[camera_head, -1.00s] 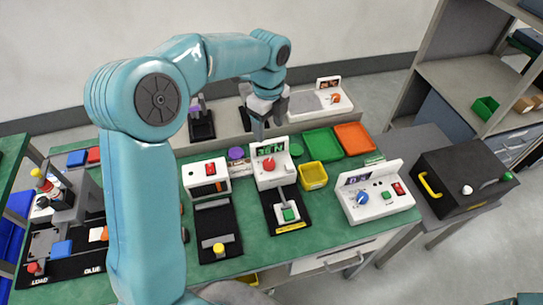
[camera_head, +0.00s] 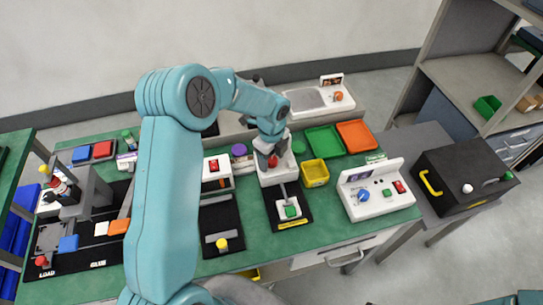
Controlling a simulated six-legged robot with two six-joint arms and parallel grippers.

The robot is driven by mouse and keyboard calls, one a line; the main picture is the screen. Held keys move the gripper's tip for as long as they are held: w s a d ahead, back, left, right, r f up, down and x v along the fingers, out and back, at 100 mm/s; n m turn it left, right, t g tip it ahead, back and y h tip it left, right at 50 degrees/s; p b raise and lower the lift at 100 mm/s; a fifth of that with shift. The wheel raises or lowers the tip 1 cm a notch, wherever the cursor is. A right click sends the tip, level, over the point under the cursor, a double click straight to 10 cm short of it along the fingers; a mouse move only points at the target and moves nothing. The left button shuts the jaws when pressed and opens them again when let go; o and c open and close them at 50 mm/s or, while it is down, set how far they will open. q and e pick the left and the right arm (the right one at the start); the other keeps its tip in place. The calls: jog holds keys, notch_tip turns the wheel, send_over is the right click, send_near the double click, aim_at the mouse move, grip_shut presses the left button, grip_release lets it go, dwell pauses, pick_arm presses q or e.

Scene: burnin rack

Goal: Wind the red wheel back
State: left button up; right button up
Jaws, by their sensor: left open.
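The red wheel (camera_head: 273,161) is a small red knob on the sloped front of a white box (camera_head: 272,180) at the middle of the green bench. Part of it is hidden by my left gripper. My left gripper (camera_head: 267,158) is open and comes down from above, with its fingers right at the wheel. I cannot tell whether they touch it or only stand beside it. The gripper and wrist also hide the box's display. My right gripper is not in view.
A white box with a red switch (camera_head: 214,167) stands close on the left. A yellow bin (camera_head: 315,172) stands close on the right, with green (camera_head: 324,140) and orange (camera_head: 356,136) trays behind. A white panel with a blue knob (camera_head: 376,193) is farther right.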

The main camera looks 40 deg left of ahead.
pick_arm(q)
jog(key=shift+w+a+f, duration=0.15)
jog(key=shift+w+f, duration=0.05)
jog(key=shift+w, duration=0.05)
jog(key=c, duration=1.1)
jog(key=shift+o, duration=0.2)
jog(key=shift+r, duration=0.1)
